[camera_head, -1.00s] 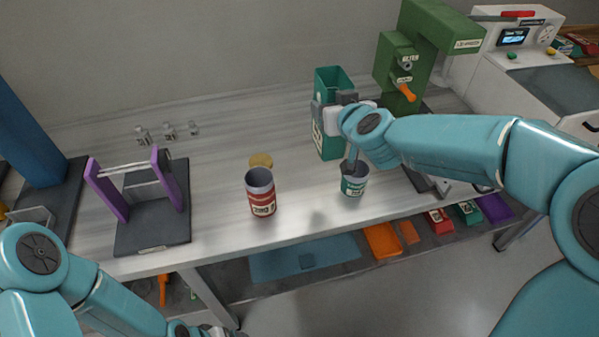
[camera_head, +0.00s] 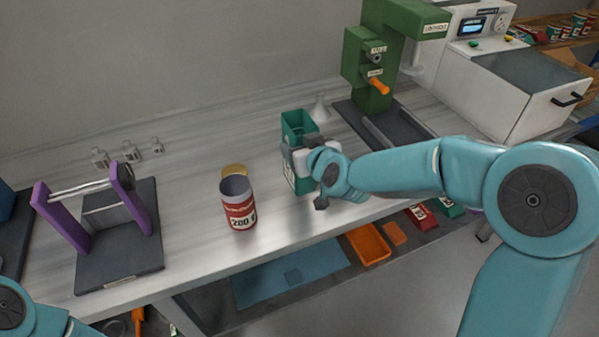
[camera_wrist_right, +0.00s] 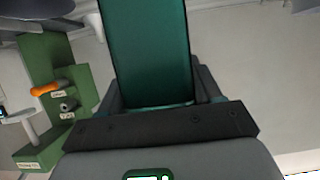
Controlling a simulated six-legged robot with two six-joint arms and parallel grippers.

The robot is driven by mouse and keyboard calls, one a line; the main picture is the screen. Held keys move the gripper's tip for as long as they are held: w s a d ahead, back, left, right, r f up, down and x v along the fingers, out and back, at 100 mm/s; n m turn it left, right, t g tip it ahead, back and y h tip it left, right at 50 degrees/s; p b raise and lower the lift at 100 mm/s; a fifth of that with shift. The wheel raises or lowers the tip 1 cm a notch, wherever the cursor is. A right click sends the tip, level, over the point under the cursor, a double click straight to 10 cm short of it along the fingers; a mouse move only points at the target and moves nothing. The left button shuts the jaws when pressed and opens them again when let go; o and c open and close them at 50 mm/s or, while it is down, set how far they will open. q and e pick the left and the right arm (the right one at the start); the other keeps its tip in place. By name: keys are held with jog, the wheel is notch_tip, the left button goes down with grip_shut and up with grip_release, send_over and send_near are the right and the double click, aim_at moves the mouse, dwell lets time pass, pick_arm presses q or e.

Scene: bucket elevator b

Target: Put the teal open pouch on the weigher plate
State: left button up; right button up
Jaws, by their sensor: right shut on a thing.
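The teal open pouch (camera_head: 298,127) is a tall upright teal box with an open top, at the middle of the bench in the head view. My right gripper (camera_head: 296,158) is shut on it from the front right. In the wrist view the pouch (camera_wrist_right: 148,50) rises between the fingers (camera_wrist_right: 155,108). Whether its base touches the bench is not clear. I cannot pick out the weigher plate with certainty. My left gripper is outside the frame; only part of the left arm shows.
A red-labelled can (camera_head: 239,208) stands left of the pouch, with a yellow disc (camera_head: 234,170) behind it. A purple-posted stand (camera_head: 120,240) and small weights (camera_head: 129,151) are at left.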

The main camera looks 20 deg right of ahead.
jog(key=shift+a+f+b, duration=0.1)
jog(key=shift+f+b, duration=0.3)
jog(key=shift+f, duration=2.1)
jog(key=shift+f, duration=0.2)
jog(key=o, duration=0.8)
jog(key=shift+r, duration=0.1)
